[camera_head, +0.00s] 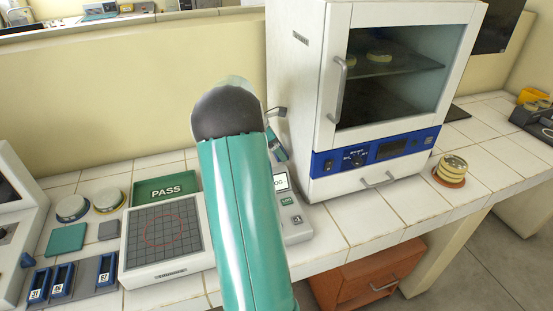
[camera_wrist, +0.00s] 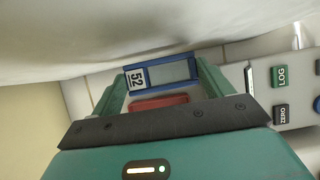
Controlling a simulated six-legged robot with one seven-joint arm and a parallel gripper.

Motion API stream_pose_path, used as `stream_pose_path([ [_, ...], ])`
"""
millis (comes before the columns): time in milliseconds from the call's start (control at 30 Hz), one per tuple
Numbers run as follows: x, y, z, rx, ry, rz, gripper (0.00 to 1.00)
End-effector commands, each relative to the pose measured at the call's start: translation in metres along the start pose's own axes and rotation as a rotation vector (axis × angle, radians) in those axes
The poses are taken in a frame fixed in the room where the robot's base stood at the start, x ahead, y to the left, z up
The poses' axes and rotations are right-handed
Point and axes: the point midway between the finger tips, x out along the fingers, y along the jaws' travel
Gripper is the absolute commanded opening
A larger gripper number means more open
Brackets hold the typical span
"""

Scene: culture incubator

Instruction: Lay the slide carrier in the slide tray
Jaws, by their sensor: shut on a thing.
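My gripper (camera_wrist: 160,80) is shut on a slide carrier (camera_wrist: 172,72), a blue frame with a grey window and a label reading 52. The carrier lies crosswise between the two green fingers. In the head view my teal arm hides most of the gripper and the carrier. A grey slide tray (camera_head: 77,298) lies on the bench at the lower left, with several blue numbered carriers on it. It is well to the left of my arm.
A gridded plate device (camera_head: 163,235) stands between tray and arm, with a green PASS tray (camera_head: 165,189) behind. A keypad instrument (camera_head: 297,229) is beside my arm. The white incubator (camera_head: 310,110) stands to the right; stacked dishes (camera_head: 453,166) are beyond. Round dishes (camera_head: 72,208) sit behind the slide tray.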

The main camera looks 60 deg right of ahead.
Motion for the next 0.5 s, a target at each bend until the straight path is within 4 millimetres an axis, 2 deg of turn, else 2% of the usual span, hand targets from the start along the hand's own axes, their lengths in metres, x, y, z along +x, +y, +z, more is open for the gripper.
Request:
stream_pose_path([
  [167,-0.029,0.0,0.017,0.001,-0.001,0.002,0.53],
  [367,-0.05,0.001,-0.022,-0.006,0.0,0.002,0.53],
  [500,-0.069,0.001,-0.056,-0.006,0.0,0.003,0.53],
])
